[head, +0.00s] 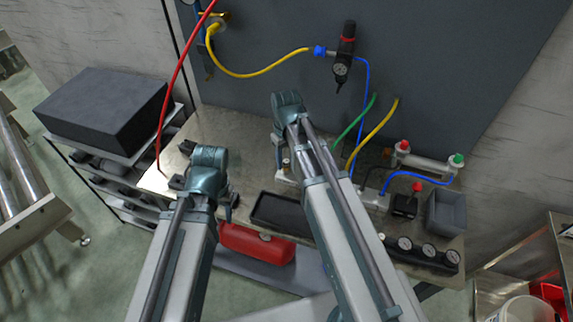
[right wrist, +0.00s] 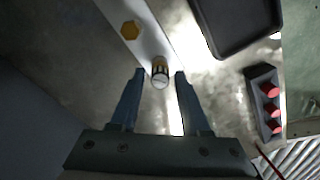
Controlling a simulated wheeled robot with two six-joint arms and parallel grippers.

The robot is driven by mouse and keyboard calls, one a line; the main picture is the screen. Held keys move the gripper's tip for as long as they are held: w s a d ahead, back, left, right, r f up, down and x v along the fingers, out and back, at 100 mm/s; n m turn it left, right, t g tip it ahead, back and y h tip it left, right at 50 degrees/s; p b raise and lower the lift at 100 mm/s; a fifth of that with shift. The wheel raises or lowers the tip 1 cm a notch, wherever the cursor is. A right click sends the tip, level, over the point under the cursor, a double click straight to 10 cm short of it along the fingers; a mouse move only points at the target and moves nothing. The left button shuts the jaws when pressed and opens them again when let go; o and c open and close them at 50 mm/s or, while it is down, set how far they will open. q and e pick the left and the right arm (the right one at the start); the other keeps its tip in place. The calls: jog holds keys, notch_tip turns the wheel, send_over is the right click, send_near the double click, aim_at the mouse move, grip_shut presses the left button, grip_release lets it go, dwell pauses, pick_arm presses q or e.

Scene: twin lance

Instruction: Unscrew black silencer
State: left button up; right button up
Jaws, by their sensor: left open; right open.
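In the right wrist view a small upright cylinder with dark and brass bands and a pale end (right wrist: 160,72) stands on a pale block (right wrist: 143,48). I take it for the silencer, though little black shows. My right gripper (right wrist: 158,74) is open, with one finger on each side of the cylinder in the picture. I cannot tell whether they touch it. In the head view my right gripper (head: 279,150) hangs over the bench's middle, partly hidden by its arm. My left gripper (head: 231,203) is further left and mostly hidden by its own wrist.
A yellow hex fitting (right wrist: 130,30) is on the same block. A dark tray (right wrist: 236,22) and a block with red buttons (right wrist: 265,102) lie beside it. Gauges (head: 428,250) and a grey bin (head: 446,212) stand at the bench's right. Hoses hang from the back panel (head: 440,60).

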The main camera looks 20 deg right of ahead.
jog(key=m, duration=0.6)
jog(key=shift+m, duration=0.4)
jog(key=m, duration=1.7)
grip_shut()
